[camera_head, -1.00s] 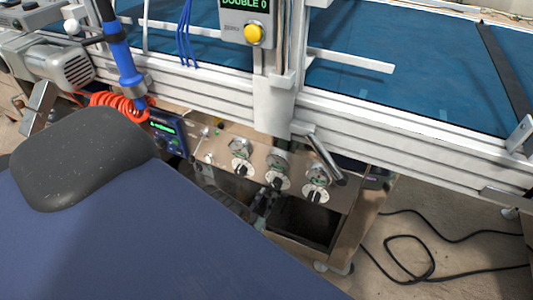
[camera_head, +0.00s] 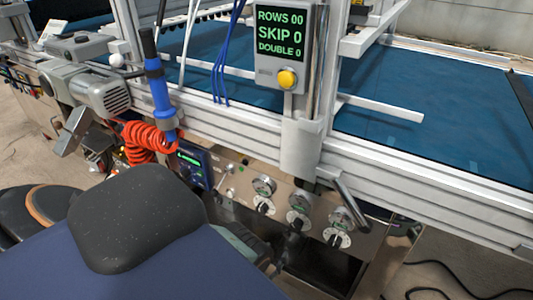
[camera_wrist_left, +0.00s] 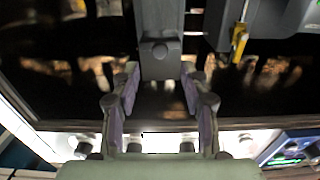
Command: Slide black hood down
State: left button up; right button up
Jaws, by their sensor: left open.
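A dark, glossy panel (camera_wrist_left: 70,85) fills much of the left wrist view, with warm reflections on it and a straight edge along the knob panel. It may be the black hood; I cannot be sure. In the head view a dark area (camera_head: 325,268) lies below the knobs. My left gripper (camera_wrist_left: 160,108) is open and empty, its two fingers apart over the dark surface near that edge; contact cannot be told. In the head view the left gripper (camera_head: 268,258) is partly hidden behind my dark rounded body part. My right gripper is not in view.
The panel with several knobs (camera_head: 299,203) stands beside a blue device with a green display (camera_head: 193,165). A red coiled hose (camera_head: 143,142) hangs to the left. A grey metal lever (camera_head: 350,205) juts from the right. A white rail (camera_head: 440,160) and blue belt (camera_head: 455,85) run behind.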

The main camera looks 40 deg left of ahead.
pick_arm(q)
jog(key=shift+v, duration=2.3)
jog(key=shift+r, duration=0.1)
